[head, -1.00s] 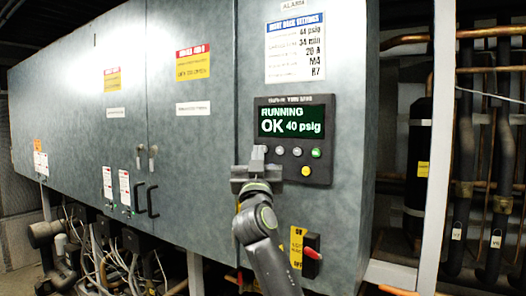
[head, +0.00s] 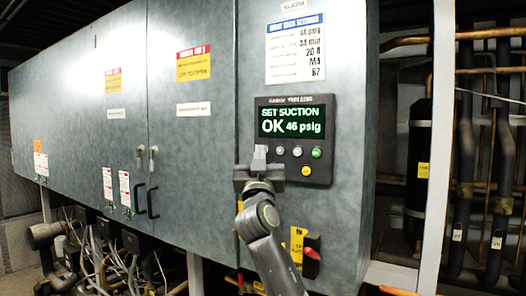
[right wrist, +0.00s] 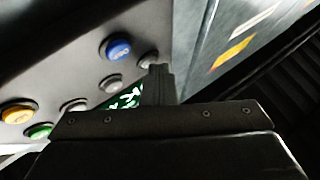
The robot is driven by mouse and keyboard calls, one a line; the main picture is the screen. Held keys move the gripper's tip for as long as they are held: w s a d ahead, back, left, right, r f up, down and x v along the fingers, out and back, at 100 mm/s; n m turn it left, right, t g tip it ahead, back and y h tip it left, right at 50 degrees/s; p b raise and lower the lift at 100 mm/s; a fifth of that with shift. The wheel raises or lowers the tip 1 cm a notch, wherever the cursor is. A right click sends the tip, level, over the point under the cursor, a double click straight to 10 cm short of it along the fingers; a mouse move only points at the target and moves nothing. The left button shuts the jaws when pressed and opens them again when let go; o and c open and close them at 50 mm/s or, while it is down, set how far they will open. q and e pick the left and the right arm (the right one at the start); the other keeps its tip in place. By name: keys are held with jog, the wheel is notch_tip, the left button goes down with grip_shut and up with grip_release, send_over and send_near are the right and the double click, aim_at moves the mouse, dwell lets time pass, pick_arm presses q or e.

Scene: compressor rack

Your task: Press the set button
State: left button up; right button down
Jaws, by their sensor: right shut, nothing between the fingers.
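The controller panel (head: 325,174) is on the cabinet, with a display (head: 291,120) reading "SET SUCTION OK 46 psig". Below it are two grey buttons (head: 289,152), a green button (head: 316,153) and a yellow button (head: 306,171). My right gripper (head: 260,152) is shut and empty, its tip at the left end of the button row. In the right wrist view, the shut fingers (right wrist: 159,82) reach a grey end button (right wrist: 148,58), beside a blue button (right wrist: 118,48). I cannot tell whether they touch it. Button labels are not readable, so I cannot identify set by label. My left gripper is not in view.
A settings sheet (head: 296,50) hangs above the panel. A red rotary switch (head: 312,252) is below it, right of my arm. Door handles (head: 152,201) stick out to the left. Pipes (head: 467,150) stand right of the cabinet.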

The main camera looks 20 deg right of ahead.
jog(key=shift+s+a+f, duration=0.1)
jog(key=shift+s+a, duration=0.35)
jog(key=shift+a, duration=0.15)
jog(key=shift+s+b, duration=0.1)
jog(key=shift+b, duration=0.2)
jog(key=shift+s+a+b, duration=0.25)
jog(key=shift+s+a, duration=0.5)
jog(key=shift+a, duration=0.25)
jog(key=shift+s+a+b, duration=0.2)
jog(key=shift+s+a, duration=0.5)
jog(key=shift+a, duration=0.25)
jog(key=shift+f, duration=0.1)
